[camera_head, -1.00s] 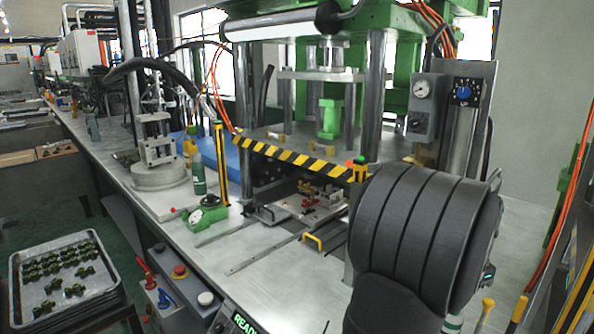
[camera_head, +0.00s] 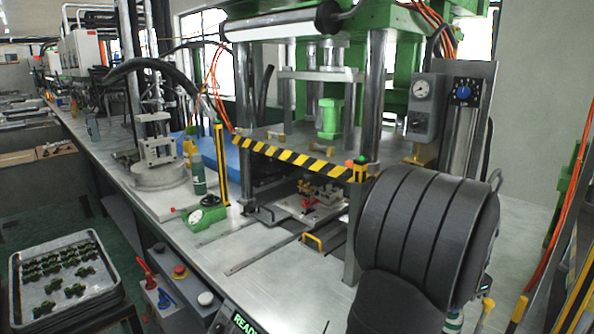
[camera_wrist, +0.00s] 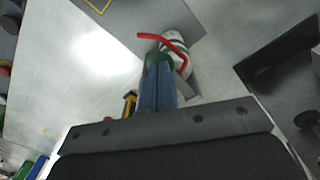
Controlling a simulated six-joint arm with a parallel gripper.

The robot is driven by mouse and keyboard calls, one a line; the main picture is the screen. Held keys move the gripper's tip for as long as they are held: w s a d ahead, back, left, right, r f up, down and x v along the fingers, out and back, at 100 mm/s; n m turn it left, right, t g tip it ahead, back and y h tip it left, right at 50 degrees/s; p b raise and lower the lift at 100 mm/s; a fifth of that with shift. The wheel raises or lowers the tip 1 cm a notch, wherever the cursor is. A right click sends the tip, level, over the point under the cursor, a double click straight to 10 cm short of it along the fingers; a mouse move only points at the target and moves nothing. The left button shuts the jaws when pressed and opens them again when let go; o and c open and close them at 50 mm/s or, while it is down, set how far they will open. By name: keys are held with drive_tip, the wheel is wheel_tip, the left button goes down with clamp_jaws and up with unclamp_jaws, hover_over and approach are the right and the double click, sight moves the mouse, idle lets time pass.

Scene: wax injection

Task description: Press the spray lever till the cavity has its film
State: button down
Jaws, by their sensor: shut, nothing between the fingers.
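In the wrist view, my gripper (camera_wrist: 158,82) shows as closed bluish fingers reaching up from the dark wrist plate. A spray bottle, white with green bands (camera_wrist: 174,42), lies just beyond the fingertips, with a bent red lever (camera_wrist: 165,39) beside it. The fingertips overlap the bottle's lower part in the picture; I cannot tell whether they touch the lever. In the head view, the mould with the cavity (camera_head: 318,198) sits on the lower plate of the press. The cavity's surface is too small to judge for film. My gripper is hidden there behind my dark arm link.
The press, with a yellow-black striped edge (camera_head: 300,160), stands over the mould. A tray of green parts (camera_head: 66,280) is at lower left. The front bench strip is mostly clear.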

drive_tip(key=shift+r, duration=2.9)
drive_tip(key=shift+f, duration=1.55)
drive_tip(key=shift+f, duration=0.15)
drive_tip(key=shift+f, duration=1.25)
drive_tip(key=shift+r, duration=2.95)
drive_tip(key=shift+f, duration=0.15)
drive_tip(key=shift+f, duration=2.05)
